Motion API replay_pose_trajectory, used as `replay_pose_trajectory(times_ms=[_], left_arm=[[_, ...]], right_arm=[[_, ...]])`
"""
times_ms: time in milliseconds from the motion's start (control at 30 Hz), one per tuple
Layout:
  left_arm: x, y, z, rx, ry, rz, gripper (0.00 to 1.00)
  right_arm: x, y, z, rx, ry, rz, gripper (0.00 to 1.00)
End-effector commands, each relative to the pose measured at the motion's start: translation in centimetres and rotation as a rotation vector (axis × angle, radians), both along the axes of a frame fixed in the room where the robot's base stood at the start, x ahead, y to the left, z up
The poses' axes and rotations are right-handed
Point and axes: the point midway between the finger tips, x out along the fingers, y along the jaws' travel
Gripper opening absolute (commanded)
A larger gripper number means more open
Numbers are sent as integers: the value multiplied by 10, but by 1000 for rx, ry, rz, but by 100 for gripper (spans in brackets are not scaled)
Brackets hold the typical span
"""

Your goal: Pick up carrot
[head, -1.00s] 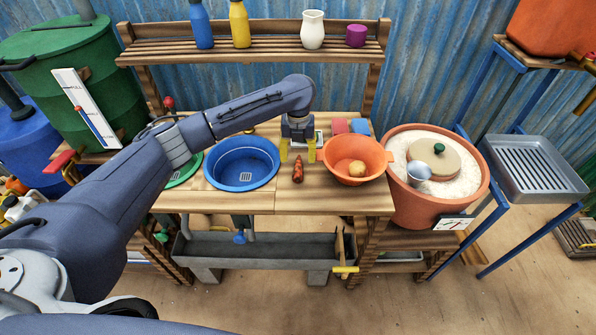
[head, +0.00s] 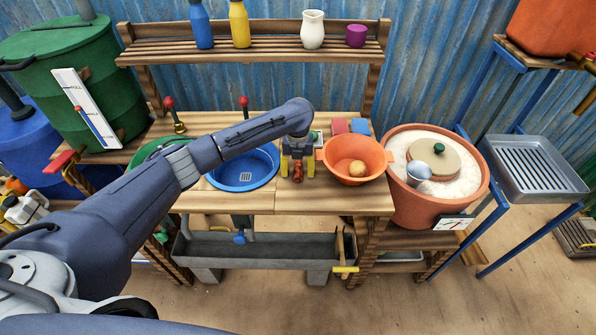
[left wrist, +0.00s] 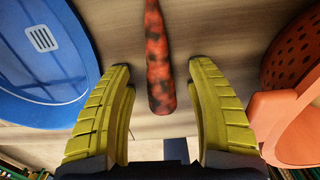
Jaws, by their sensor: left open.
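The carrot (head: 299,175) is orange with dark patches and lies on the wooden table between the blue basin and the orange colander. In the left wrist view the carrot (left wrist: 158,60) points away from me, its near end between the tips of the yellow fingers. My left gripper (head: 298,168) is low over the carrot, with a finger on each side. In the left wrist view the open gripper (left wrist: 160,95) shows gaps between both fingers and the carrot. The gripper hides part of the carrot in the head view. My right gripper is not in view.
The blue basin (head: 262,180) is close on the left. The table front (head: 320,202) is bare.

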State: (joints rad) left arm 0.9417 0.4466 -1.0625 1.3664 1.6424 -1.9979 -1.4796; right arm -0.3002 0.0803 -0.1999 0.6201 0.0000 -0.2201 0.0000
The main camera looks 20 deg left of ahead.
Motion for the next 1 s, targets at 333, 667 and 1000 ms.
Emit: replay_pose_trajectory(times_ms=[333,667,1000], left_arm=[[0,0,0,0,0,0,32],[0,0,0,0,0,0,0],[0,0,4,0,0,0,0]], right_arm=[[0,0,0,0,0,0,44],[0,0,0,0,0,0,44],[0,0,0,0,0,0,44]])
